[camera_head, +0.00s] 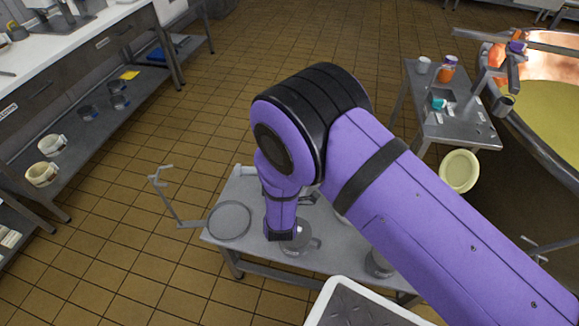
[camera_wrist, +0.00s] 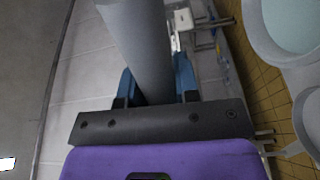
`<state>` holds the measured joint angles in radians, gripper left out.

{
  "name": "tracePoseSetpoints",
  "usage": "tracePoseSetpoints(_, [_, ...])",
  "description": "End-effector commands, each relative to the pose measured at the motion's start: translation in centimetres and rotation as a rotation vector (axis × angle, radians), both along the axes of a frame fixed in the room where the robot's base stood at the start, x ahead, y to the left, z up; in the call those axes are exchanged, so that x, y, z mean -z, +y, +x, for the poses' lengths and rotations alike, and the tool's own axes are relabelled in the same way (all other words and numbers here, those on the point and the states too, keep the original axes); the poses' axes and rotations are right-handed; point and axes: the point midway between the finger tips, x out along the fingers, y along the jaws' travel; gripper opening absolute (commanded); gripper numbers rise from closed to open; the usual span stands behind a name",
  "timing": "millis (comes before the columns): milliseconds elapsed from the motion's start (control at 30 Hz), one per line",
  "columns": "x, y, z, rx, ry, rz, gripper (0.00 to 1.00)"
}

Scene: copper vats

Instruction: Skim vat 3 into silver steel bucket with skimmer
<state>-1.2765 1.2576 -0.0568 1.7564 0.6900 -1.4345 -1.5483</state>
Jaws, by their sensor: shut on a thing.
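A copper vat (camera_head: 545,110) with yellowish liquid stands at the right of the head view; I see no number on it. My gripper (camera_wrist: 155,82) is shut on a plain grey cylinder (camera_wrist: 138,40); I cannot tell whether it is the skimmer's handle. In the head view my arm reaches down over a low steel table (camera_head: 262,255), and the gripper's end is mostly hidden. A flat grey disc (camera_head: 229,221) with a long bent rod lies at the table's left end and looks like a skimmer. Grey round vessels (camera_head: 297,246) stand on the table; which is the silver bucket is unclear.
A side table (camera_head: 465,130) with jars and small tools stands by the vat, with a pale yellow round thing (camera_head: 459,171) beside it. A counter with shelves (camera_head: 95,125) runs along the left. The tiled floor (camera_head: 215,115) between is clear.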

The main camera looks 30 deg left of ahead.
Motion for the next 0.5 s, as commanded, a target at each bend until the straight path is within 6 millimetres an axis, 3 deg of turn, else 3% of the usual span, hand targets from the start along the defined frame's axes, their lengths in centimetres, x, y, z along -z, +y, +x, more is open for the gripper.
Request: tracePoseSetpoints(500, [-8.3,-6.0,4.0,0.005,0.118,0.186,0.01])
